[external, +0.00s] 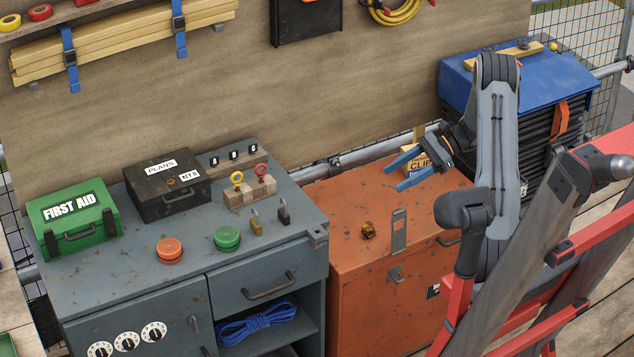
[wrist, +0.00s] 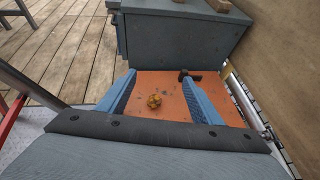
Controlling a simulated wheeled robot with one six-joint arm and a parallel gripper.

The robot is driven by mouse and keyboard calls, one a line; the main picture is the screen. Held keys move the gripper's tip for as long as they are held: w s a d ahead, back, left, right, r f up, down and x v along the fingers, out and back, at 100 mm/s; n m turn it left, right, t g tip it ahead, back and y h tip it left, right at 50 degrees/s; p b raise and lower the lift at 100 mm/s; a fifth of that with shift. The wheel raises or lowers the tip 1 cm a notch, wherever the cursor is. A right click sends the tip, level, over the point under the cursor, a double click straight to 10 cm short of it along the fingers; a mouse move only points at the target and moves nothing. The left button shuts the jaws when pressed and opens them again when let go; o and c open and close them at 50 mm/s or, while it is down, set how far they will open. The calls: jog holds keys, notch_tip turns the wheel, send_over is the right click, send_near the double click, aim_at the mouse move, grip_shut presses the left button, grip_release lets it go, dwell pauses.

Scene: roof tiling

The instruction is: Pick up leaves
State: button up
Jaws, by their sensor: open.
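A small brown-yellow clump of leaves (external: 368,230) lies on the rusty orange chest lid (external: 335,205). The clump (wrist: 154,100) also shows in the wrist view, on the orange lid between my two blue fingers and nearer the left one. My gripper (external: 391,177) is open and empty above the back of the chest, behind the leaves and apart from them. In the wrist view my gripper (wrist: 158,78) has its fingers spread on both sides of the clump in the picture.
A grey cabinet (external: 280,280) stands left of the chest, bearing a green first aid box (external: 75,222), a black box (external: 168,188), two round buttons and padlocks. A blue-topped cabinet (external: 480,72) stands at the back right.

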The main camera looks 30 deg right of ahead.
send_near(366, 228)
jog(key=shift+w+d+f, duration=0.55)
jog(key=shift+w+f, duration=0.05)
jog(key=shift+w, duration=0.2)
jog(key=shift+a+f, duration=0.15)
jog(key=shift+f, duration=0.15)
jog(key=p+x, duration=0.1)
jog(key=x, duration=0.6)
jog(key=shift+w+a+f, duration=0.1)
jog(key=shift+a, duration=0.1)
jog(key=c, duration=1.1)
